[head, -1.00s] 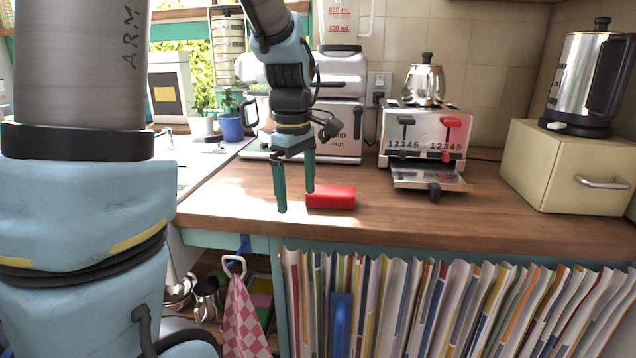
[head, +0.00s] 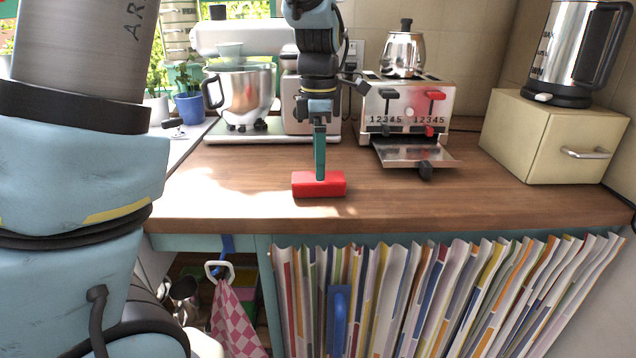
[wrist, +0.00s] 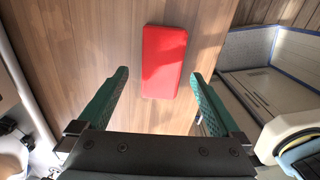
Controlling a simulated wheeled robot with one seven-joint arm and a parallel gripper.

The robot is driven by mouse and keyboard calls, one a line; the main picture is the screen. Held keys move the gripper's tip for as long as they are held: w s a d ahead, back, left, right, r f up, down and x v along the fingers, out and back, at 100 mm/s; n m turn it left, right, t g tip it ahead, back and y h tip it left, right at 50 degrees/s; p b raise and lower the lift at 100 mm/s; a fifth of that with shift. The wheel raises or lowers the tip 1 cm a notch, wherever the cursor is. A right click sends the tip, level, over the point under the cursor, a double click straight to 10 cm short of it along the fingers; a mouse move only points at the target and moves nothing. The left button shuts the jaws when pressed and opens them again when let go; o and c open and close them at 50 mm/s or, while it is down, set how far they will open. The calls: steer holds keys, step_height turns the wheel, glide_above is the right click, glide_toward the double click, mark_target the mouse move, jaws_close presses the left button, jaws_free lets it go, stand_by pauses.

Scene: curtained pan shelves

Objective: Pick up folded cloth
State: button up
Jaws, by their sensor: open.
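The folded cloth (head: 334,187) is a red, flat, block-like bundle lying on the wooden counter near its front edge. In the wrist view the folded cloth (wrist: 164,62) lies ahead of the fingertips, roughly centred between them and running lengthwise away. My gripper (head: 319,178) points down right at the cloth in the head view, seen edge-on with its green fingers lined up. In the wrist view my gripper (wrist: 162,72) has its two green fingers spread wide with nothing between them. Whether the fingertips touch the cloth cannot be told.
The wooden counter (head: 450,200) is clear around the cloth. A toaster (head: 405,115) with a lowered front tray stands behind right, a stand mixer (head: 240,90) behind left. A beige box (head: 550,135) carries a kettle (head: 580,50). A striped curtain (head: 440,300) hangs below.

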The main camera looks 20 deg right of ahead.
step_height(320, 180, down, 5)
steer(key=shift+s+r+p, duration=0.1)
steer(key=shift+s+p, duration=0.05)
steer(key=shift+p, duration=0.3)
steer(key=c, duration=1.3)
step_height(320, 180, up, 10)
steer(key=shift+r+b, duration=0.1)
steer(key=shift+b, duration=0.5)
steer(key=o, duration=0.8)
steer(key=c, duration=0.6)
steer(key=shift+c, duration=0.2)
